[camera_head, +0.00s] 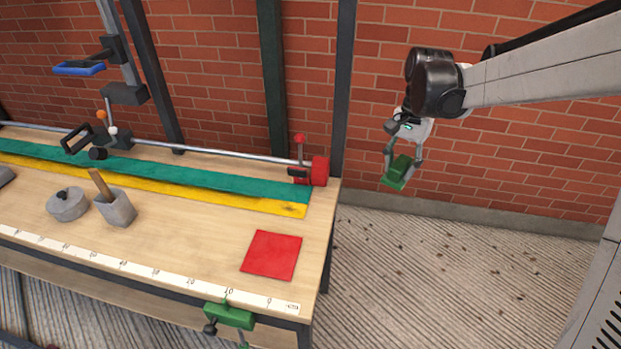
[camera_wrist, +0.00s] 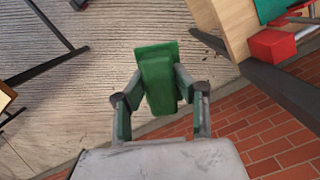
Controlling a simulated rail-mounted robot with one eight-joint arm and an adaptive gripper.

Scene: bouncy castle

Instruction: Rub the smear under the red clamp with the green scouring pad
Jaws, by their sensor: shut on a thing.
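The green scouring pad (camera_head: 397,176) is a thin green slab with a thicker green block on it. My gripper (camera_head: 403,163) is shut on that block and holds the pad in the air, right of the workbench. The wrist view shows the pad (camera_wrist: 158,84) between the two fingers of my gripper (camera_wrist: 160,90). The red clamp (camera_head: 319,171) is at the right end of the bench's back rail, left of my gripper and apart from it. It also shows at the upper right in the wrist view (camera_wrist: 271,45). I cannot make out a smear under it.
The workbench (camera_head: 200,235) carries green and yellow strips, a red square (camera_head: 272,254), a grey pot (camera_head: 117,208) and a white ruler (camera_head: 140,268). A green clamp (camera_head: 230,316) grips the front edge. A dark post (camera_head: 343,90) and brick wall stand behind. Floor on the right is clear.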

